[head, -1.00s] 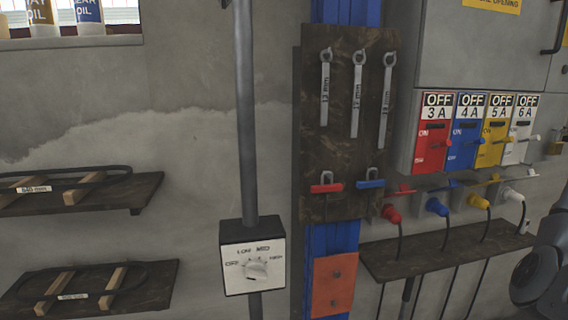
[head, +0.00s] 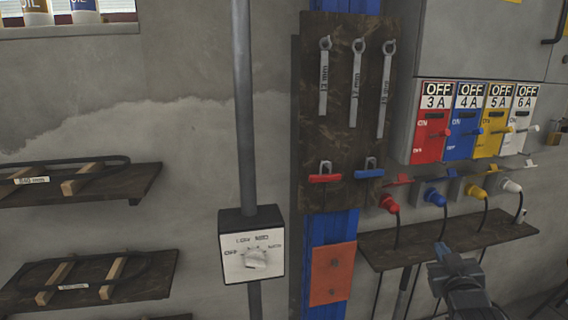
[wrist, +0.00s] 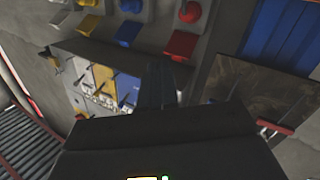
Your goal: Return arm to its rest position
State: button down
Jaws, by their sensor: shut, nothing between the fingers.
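My arm shows at the lower right of the head view, in front of the wall below the brown plug shelf (head: 447,240). My gripper (head: 441,250) is at its upper end, pointing up towards the shelf, small and dark. In the wrist view, which is upside down, my gripper (wrist: 158,80) has its dark fingers together with nothing seen between them. Beyond it are the breaker switches and the coloured plugs. The fingers appear apart from these, but the exact distance cannot be told.
Red (head: 431,135), blue, yellow and white breakers read OFF above the red plug (head: 389,203) and its neighbours. A dial box (head: 251,245) is on a pipe. Two belt shelves (head: 125,195) are at left.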

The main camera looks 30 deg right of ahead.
jog(key=s+a+f+n+t+y, duration=0.1)
jog(key=s+a+f+y, duration=0.15)
jog(key=a, duration=0.55)
jog(key=s+a+f+n+t+y, duration=0.15)
jog(key=s+a, duration=0.25)
jog(key=a, duration=0.4)
jog(key=s+a+f+n+t+y, duration=0.1)
jog(key=s+a+f+n+y, duration=0.15)
jog(key=a, duration=0.45)
jog(key=s+a+r+y, duration=0.3)
jog(key=s+a, duration=0.4)
jog(key=s, duration=0.1)
jog(key=s+a+r+n+y, duration=0.1)
jog(key=s+a+r+y, duration=0.2)
jog(key=s+a, duration=0.5)
jog(key=shift+s+r, duration=0.3)
jog(key=shift+s, duration=0.15)
jog(key=shift+d+g, duration=0.15)
jog(key=shift+g, duration=0.1)
